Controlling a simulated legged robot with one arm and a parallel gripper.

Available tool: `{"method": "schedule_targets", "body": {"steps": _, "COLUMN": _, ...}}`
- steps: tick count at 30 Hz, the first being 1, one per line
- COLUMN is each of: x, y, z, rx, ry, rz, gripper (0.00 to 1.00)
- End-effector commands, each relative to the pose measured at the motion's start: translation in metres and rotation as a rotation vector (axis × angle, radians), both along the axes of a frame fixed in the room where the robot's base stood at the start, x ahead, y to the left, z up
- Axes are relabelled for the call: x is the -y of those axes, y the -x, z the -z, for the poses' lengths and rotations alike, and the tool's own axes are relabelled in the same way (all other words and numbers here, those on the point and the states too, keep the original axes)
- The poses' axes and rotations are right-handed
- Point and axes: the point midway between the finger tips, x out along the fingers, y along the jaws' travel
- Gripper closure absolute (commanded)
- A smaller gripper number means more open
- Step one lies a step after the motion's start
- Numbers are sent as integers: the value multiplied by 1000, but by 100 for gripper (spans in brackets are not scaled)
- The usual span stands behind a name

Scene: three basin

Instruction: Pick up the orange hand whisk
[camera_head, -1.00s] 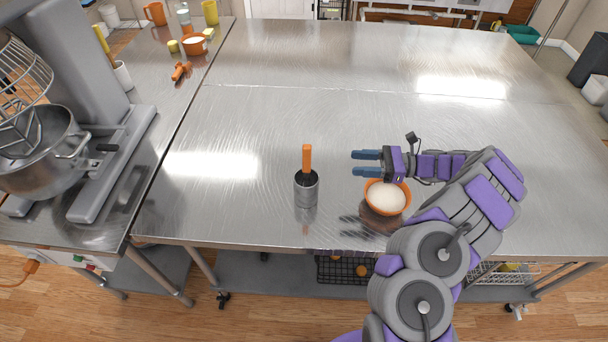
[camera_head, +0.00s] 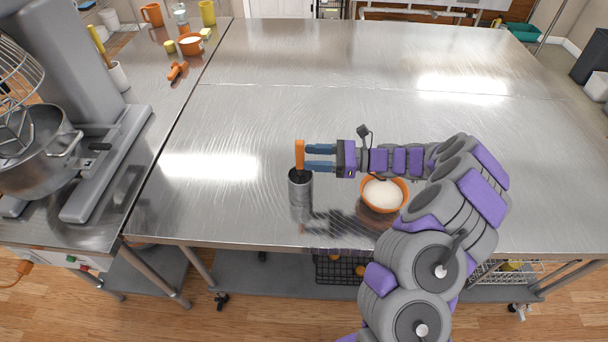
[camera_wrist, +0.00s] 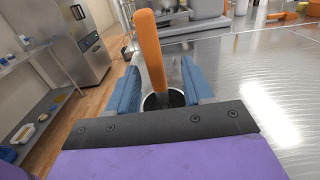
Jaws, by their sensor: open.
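The orange handle of the hand whisk (camera_head: 299,154) stands up out of a dark-mouthed metal cup (camera_head: 301,190) on the steel table. The part of the whisk inside the cup is hidden. My gripper (camera_head: 307,157) points left, with its blue fingertips at the handle. In the wrist view my gripper (camera_wrist: 162,85) is open, and the orange handle (camera_wrist: 151,48) rises between and just beyond the two fingers. The metal cup's dark mouth (camera_wrist: 174,99) shows beneath it. I cannot tell whether a finger touches the handle.
An orange bowl of white contents (camera_head: 384,194) sits below my arm, right of the cup. A stand mixer (camera_head: 95,110) stands on the left counter. An orange object (camera_head: 177,70) lies farther back there. The table's middle and back (camera_head: 400,60) are clear.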

Motion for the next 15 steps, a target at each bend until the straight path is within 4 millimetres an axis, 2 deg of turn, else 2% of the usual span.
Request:
{"method": "schedule_targets", "body": {"steps": 9, "x": -48, "y": 4, "z": 1, "rx": -1, "ry": 3, "rz": -5, "gripper": 49}}
{"method": "schedule_targets", "body": {"steps": 15, "x": -47, "y": 3, "z": -1, "rx": -1, "ry": -1, "rz": -1, "gripper": 49}}
